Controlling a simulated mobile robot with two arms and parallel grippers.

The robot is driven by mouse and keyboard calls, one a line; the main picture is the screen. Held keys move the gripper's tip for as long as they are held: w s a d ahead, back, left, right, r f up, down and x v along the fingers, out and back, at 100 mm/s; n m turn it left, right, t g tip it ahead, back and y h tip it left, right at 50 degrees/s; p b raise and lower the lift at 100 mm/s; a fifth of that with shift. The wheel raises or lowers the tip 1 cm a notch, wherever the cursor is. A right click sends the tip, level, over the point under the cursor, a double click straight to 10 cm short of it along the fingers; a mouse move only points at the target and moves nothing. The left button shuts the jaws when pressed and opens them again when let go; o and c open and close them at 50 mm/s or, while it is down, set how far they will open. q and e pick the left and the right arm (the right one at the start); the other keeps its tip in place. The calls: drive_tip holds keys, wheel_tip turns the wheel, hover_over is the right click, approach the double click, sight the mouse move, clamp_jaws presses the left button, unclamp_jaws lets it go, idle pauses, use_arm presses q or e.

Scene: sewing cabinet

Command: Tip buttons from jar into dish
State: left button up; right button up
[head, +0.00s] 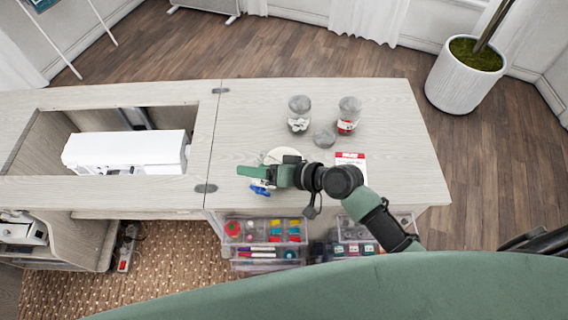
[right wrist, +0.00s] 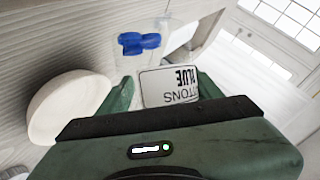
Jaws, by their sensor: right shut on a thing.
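My right gripper (head: 248,172) is shut on a clear jar with blue buttons, near the table's front edge in the head view. In the right wrist view the jar's label (right wrist: 168,86), reading BLUE and part of BUTTONS, sits between the green fingers. The blue buttons (right wrist: 138,43) lie bunched inside the clear jar; they also show in the head view (head: 261,190). The jar looks tilted on its side. A round white dish (right wrist: 62,108) is beside the gripper; in the head view the arm partly hides the dish (head: 273,155). My left gripper is not in view.
Two lidded jars, one with pale and dark buttons (head: 299,119) and one with red buttons (head: 347,119), stand further back. A loose grey lid (head: 324,138) and a red-and-white card (head: 350,158) lie nearby. A sewing machine (head: 125,150) sits in the left opening.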

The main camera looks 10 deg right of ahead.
drive_tip(key=shift+m, duration=0.3)
drive_tip(key=shift+s+a+f+m+g+y+b, duration=0.1)
drive_tip(key=shift+a+f+m+g+y+b, duration=0.1)
drive_tip(key=shift+m+g+y+b, duration=0.35)
idle(0.6)
drive_tip(key=shift+f+m+g+y+b, duration=0.25)
drive_tip(key=shift+f+m+y+b, duration=0.15)
drive_tip(key=shift+m+y+b, duration=0.35)
idle(0.9)
drive_tip(key=shift+w+d+r+m+g, duration=0.3)
drive_tip(key=shift+w+d+r+m, duration=0.25)
drive_tip(key=shift+d+m, duration=0.05)
idle(0.5)
drive_tip(key=shift+w+d+r+m+y, duration=0.1)
drive_tip(key=shift+w+r+m+y, duration=0.05)
drive_tip(key=shift+r+m+y, duration=0.4)
idle(0.5)
drive_tip(key=shift+w+d+f+m+y+b, duration=0.15)
drive_tip(key=shift+f+m+y+b, duration=0.4)
drive_tip(key=shift+m, duration=0.2)
idle(0.4)
drive_tip(key=shift+w+d+r+m+g+y, duration=0.15)
drive_tip(key=shift+r+m+y, duration=0.15)
drive_tip(key=shift+m, duration=0.15)
drive_tip(key=shift+w+d+r+m+g+y, duration=0.15)
drive_tip(key=shift+r+m+y, duration=0.15)
drive_tip(key=shift+m, duration=0.15)
idle(0.7)
